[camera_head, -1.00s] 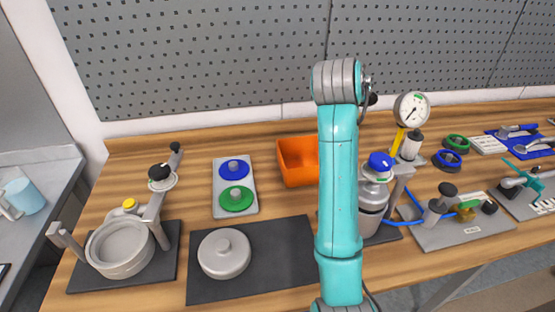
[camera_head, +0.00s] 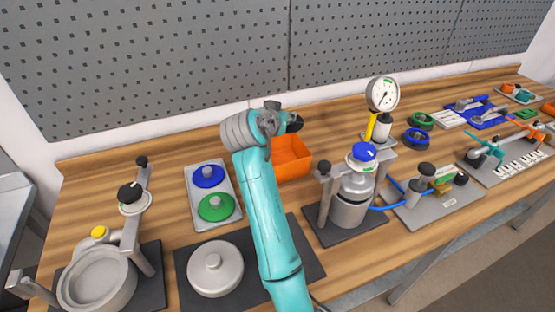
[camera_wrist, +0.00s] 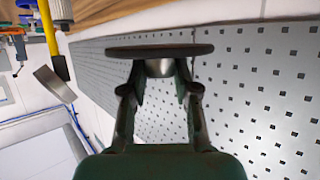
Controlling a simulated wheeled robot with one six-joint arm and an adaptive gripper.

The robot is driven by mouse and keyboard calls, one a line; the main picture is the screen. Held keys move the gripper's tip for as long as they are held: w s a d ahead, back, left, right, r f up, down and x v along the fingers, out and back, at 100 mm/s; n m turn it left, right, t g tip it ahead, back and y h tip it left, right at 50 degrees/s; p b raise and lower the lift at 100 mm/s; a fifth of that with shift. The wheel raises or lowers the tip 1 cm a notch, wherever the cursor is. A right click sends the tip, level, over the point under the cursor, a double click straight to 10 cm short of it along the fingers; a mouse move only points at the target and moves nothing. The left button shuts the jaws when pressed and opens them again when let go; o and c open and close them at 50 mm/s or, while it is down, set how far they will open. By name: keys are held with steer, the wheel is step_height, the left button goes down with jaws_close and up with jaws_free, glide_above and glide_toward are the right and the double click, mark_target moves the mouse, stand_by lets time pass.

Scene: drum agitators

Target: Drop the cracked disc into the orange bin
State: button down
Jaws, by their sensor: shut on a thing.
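In the wrist view my gripper (camera_wrist: 160,85) is shut on the short grey hub of a dark disc (camera_wrist: 160,50). The disc shows edge-on beyond the fingertips, and no crack can be made out. In the head view my gripper (camera_head: 280,121) is above the back left of the orange bin (camera_head: 292,162).
A tray (camera_head: 199,218) with blue and green discs lies left of the bin. A grey lidded pot (camera_head: 215,268) sits on a dark mat in front. A steel vessel (camera_head: 349,212) with a blue knob and a gauge (camera_head: 382,94) stand to the right. A perforated panel (camera_head: 180,55) rises behind.

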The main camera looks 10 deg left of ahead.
steer(key=shift+d+f, duration=0.1)
steer(key=shift+f, duration=1.25)
steer(key=c, duration=0.8)
jaws_free()
steer(key=v, duration=1.2)
steer(key=shift+r, duration=0.1)
